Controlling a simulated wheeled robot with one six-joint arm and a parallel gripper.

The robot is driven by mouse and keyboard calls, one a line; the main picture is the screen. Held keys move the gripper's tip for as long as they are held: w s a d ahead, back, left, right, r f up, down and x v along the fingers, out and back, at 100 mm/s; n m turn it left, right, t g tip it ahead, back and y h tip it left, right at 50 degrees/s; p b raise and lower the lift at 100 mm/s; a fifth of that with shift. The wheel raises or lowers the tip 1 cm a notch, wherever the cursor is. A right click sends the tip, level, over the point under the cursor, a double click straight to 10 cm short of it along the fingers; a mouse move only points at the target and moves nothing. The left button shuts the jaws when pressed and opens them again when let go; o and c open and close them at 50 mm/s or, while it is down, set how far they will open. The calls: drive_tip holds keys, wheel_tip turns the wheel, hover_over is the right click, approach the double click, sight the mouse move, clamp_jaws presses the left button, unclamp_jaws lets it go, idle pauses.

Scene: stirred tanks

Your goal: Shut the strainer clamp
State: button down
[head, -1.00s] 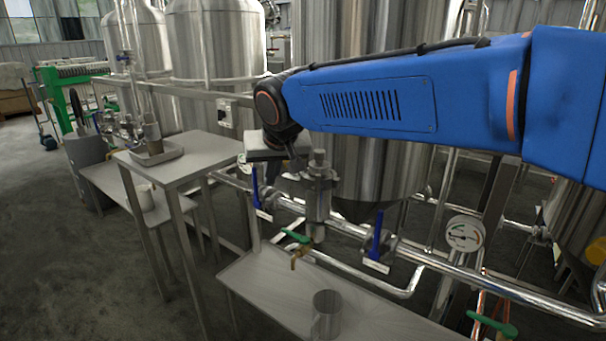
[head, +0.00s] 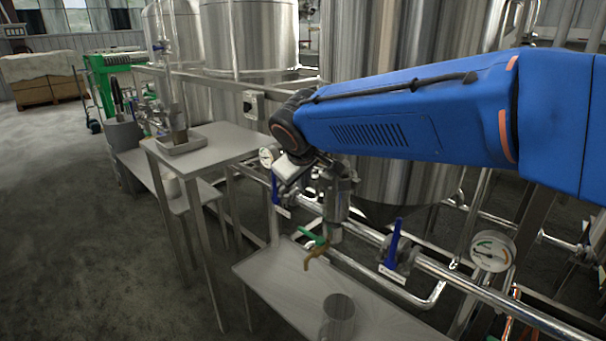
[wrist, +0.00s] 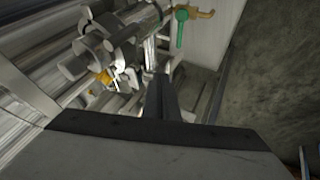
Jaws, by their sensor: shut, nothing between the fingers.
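The steel strainer (head: 337,200) stands upright on the pipe line, just right of my wrist in the head view. In the wrist view its metal body and clamp parts (wrist: 120,45) fill the upper left. A small brass-coloured piece (wrist: 103,77) shows beside them. I cannot tell from these frames how far the clamp is open. My gripper (wrist: 161,88) is shut and empty, its dark fingers pointing towards the strainer fittings, seemingly just apart from them. In the head view the fingers are hidden around my wrist.
A tap with a green handle (head: 312,240) sits below the strainer. A blue valve lever (head: 392,240) and a gauge (head: 492,251) are to the right. A steel cup (head: 338,318) stands on the low bench (head: 275,283). A side table (head: 215,150) is left; the large tank (head: 400,60) is behind.

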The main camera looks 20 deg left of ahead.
sight(314, 178)
drive_tip(key=shift+w+d+f, duration=0.15)
drive_tip(key=shift+w+f, duration=0.05)
drive_tip(key=shift+w, duration=0.6)
drive_tip(key=shift+w+d+f, duration=0.2)
drive_tip(key=shift+w, duration=0.55)
drive_tip(key=shift+w+d+f, duration=0.15)
drive_tip(key=shift+w+f, duration=0.05)
drive_tip(key=shift+w, duration=0.6)
drive_tip(key=shift+w, duration=0.7)
drive_tip(key=shift+w+r, duration=0.1)
drive_tip(key=shift+r, duration=0.05)
